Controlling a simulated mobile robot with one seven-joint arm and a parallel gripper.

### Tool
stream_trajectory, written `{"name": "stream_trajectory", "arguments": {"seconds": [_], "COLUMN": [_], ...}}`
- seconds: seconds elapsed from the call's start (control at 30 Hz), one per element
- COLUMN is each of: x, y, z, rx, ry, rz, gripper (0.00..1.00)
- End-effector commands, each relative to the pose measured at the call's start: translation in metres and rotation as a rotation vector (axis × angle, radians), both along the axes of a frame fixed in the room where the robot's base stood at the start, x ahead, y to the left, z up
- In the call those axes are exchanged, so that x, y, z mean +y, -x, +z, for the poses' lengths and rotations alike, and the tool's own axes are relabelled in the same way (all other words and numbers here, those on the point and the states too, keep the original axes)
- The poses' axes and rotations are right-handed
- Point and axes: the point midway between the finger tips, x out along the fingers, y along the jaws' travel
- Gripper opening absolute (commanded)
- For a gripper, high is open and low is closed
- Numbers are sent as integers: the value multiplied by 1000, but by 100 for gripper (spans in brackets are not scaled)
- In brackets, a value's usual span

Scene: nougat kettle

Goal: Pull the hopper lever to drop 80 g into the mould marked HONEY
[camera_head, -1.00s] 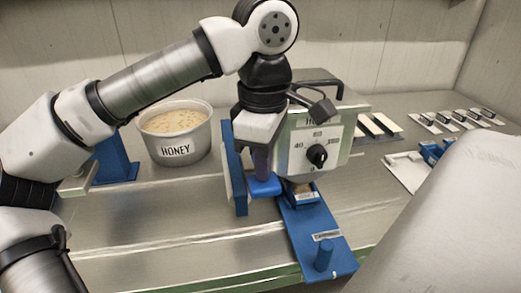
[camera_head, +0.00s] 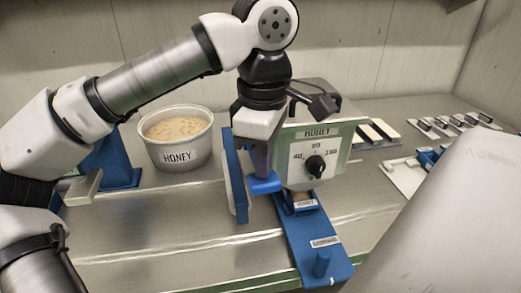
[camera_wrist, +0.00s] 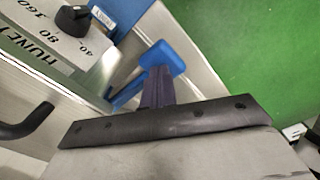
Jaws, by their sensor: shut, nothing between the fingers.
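The hopper (camera_head: 340,160) is a box labelled HONEY, with a white dial plate and a black knob (camera_head: 315,166). The plate reads 40, 80 and 160; the pointer's exact setting is too small to tell. In the wrist view, the dial (camera_wrist: 72,20) is at upper left, and a black bent bar (camera_wrist: 25,125) shows beside the label. A white tub (camera_head: 178,155) marked HONEY holds a beige, speckled mass. My gripper (camera_head: 264,184) points down, shut and empty, just left of the hopper front. Its blue tips (camera_wrist: 160,62) also show in the wrist view.
A blue slide (camera_head: 316,248) with a peg and a small label runs forward from under the hopper. A blue stand (camera_head: 115,162) is left of the tub. Several small white blocks with dark tops (camera_head: 455,122) lie at right.

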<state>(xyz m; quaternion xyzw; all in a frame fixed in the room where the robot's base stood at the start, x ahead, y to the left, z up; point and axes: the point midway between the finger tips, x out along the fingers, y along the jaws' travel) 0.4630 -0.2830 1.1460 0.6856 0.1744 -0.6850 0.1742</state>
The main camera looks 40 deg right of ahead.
Motion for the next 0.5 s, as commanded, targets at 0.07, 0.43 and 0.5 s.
{"name": "stream_trajectory", "arguments": {"seconds": [0.07,0.43,0.5], "x": [0,0,0], "y": [0,0,1], "z": [13,50,57], "rx": [0,1,1], "ry": [0,0,0], "rz": [-1,-1,-1], "gripper": [0,0,0]}}
